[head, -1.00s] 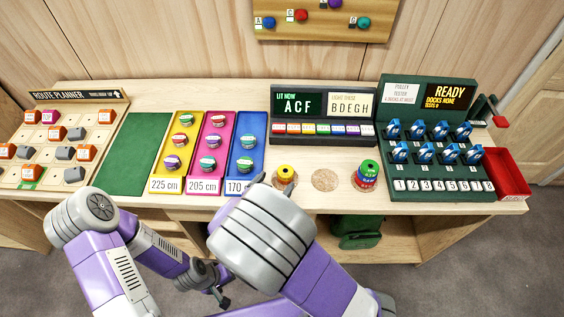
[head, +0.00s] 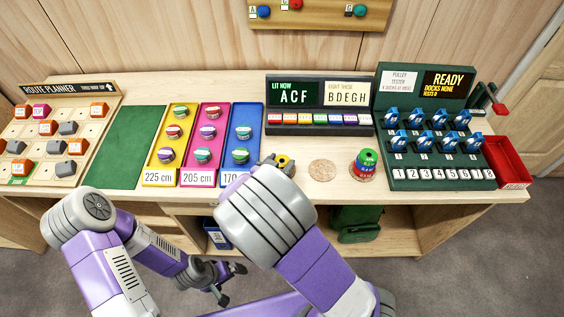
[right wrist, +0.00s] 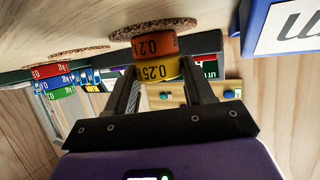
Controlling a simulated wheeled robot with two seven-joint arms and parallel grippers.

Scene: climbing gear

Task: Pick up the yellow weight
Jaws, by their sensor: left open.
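The yellow weight (head: 284,161), marked 0.25, is the top of a short stack on the desk. In the right wrist view, which is upside down, the yellow weight (right wrist: 157,70) rests against an orange weight (right wrist: 155,46) on a cork disc (right wrist: 152,28). My right gripper (right wrist: 160,75) has one finger on each side of the yellow weight, very close to it; whether they press on it I cannot tell. In the head view my right arm hides most of this gripper. My left gripper (head: 230,283) is open and empty, low in front of the desk.
An empty cork disc (head: 322,170) and a green, blue and red stack (head: 365,164) stand to the right. The lit-letter panel (head: 320,92) is behind. The blue hold tray (head: 241,135) is close on the left. The pulley tester (head: 400,178) is at right.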

